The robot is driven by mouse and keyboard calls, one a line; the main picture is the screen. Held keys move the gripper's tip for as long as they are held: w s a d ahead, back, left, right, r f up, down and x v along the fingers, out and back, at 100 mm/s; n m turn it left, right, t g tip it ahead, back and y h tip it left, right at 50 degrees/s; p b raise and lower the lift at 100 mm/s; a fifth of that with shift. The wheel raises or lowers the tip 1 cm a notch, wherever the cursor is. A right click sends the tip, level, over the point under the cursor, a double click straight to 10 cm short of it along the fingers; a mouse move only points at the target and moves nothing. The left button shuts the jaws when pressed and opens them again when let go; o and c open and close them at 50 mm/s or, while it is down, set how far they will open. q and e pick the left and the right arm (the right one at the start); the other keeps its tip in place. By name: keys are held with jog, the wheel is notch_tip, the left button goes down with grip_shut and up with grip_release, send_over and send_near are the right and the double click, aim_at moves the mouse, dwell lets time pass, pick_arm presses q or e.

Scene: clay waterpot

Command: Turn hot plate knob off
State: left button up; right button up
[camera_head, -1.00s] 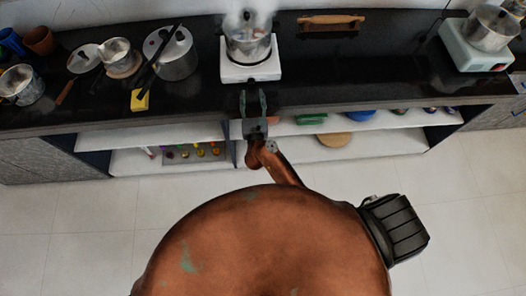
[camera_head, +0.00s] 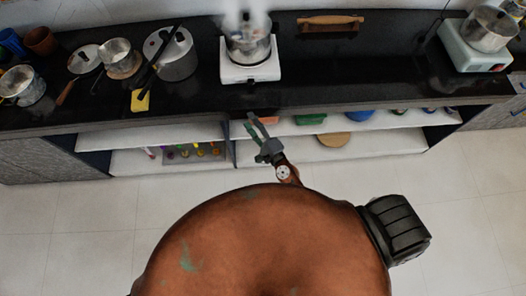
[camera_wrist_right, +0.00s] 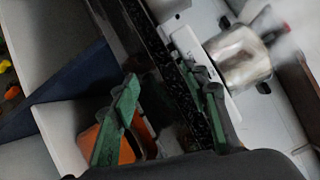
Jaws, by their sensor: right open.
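The white hot plate (camera_head: 250,72) stands on the black counter with a steaming metal pot (camera_head: 247,47) on it. It also shows in the right wrist view (camera_wrist_right: 184,38), tilted, with the pot (camera_wrist_right: 243,58) on top. Its front panel carries small knob-like parts, too blurred to read their setting. My right gripper (camera_head: 256,121) is open and empty, just in front of the counter edge and below the hot plate, apart from it. In the right wrist view its two green fingers (camera_wrist_right: 165,97) are spread. My left gripper is not in view.
A second white appliance with a pot (camera_head: 487,30) stands at the far right. Several pots (camera_head: 172,55) and a yellow block (camera_head: 140,101) are at the left of the counter. A wooden-handled item (camera_head: 330,22) lies behind. Open shelves (camera_head: 370,140) are below the counter edge.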

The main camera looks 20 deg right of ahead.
jog(key=s+d+f+n+g, duration=0.1)
jog(key=s+f+n+g, duration=0.1)
jog(key=f, duration=0.7)
jog(key=s+d+f+n+g, duration=0.2)
jog(key=s+f+n, duration=0.1)
jog(key=f, duration=0.6)
jog(key=shift+s+f+n+h+p, duration=0.15)
jog(key=shift+s+n+h+p, duration=0.2)
jog(key=shift+s, duration=0.25)
